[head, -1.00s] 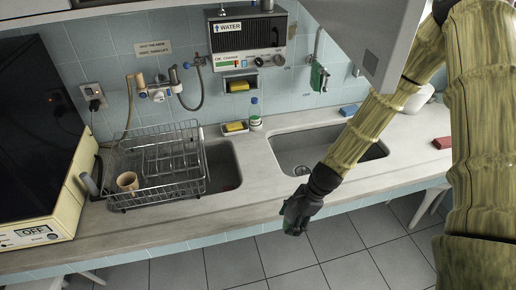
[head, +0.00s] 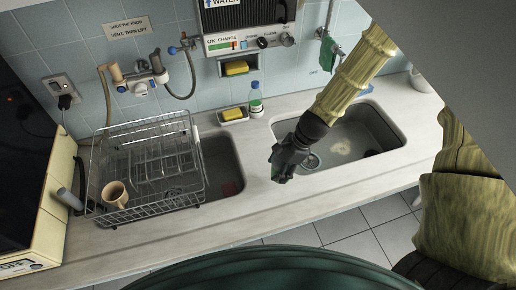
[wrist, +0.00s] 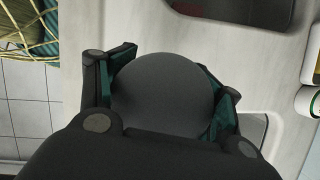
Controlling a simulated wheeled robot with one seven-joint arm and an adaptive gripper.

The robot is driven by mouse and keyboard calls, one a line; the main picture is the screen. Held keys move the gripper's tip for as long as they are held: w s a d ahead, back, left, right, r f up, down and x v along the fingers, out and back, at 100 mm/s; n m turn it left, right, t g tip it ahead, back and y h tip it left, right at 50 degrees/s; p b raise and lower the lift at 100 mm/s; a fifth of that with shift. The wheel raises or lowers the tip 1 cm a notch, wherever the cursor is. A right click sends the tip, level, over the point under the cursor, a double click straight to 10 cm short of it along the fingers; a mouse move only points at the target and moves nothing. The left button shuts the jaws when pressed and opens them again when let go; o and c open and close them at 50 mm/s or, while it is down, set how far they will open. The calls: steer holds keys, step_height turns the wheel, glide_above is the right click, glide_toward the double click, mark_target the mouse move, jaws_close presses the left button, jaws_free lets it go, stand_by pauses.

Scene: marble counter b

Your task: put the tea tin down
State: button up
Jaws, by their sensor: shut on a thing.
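My gripper (head: 283,172) is over the counter (head: 262,205), by the strip between the two sinks, with its fingers pointing down. In the wrist view its green-padded fingers (wrist: 165,78) are closed on either side of a round, dark grey thing, which I take to be the tea tin (wrist: 165,100). Only its round end shows there; its sides are hidden. In the head view the tin cannot be made out behind the hand. Its height above the counter is hard to tell.
The right sink (head: 385,130) and left sink (head: 222,165) flank the bare strip. A wire dish rack (head: 150,165) with a brown cup (head: 115,194) stands left. A green-labelled bottle (head: 256,102) and a yellow sponge (head: 232,114) are at the wall. The front counter strip is clear.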

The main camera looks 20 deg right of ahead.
steer(key=w+a, duration=0.1)
steer(key=w, duration=0.2)
steer(key=w+f, duration=0.1)
steer(key=w, duration=0.3)
steer(key=w+a+b, duration=0.1)
steer(key=w, duration=0.2)
steer(key=shift+w+a+f, duration=0.3)
steer(key=shift+w, duration=0.05)
steer(key=shift+w+a+r, duration=0.25)
steer(key=shift+w+a, duration=0.05)
steer(key=shift+w, duration=0.1)
steer(key=shift+w+f+b, duration=0.15)
steer(key=shift+f+b, duration=0.35)
steer(key=shift+f, duration=0.1)
steer(key=shift+w+f+b, duration=0.15)
steer(key=shift+f+b, duration=0.3)
steer(key=shift+f, duration=0.15)
steer(key=shift+s+f+b, duration=0.1)
steer(key=shift+f+b, duration=0.5)
steer(key=shift+f, duration=0.1)
steer(key=o, duration=1.2)
steer(key=shift+f, duration=0.1)
steer(key=shift+o, duration=0.2)
steer(key=shift+d+r, duration=0.1)
steer(key=shift+r, duration=0.15)
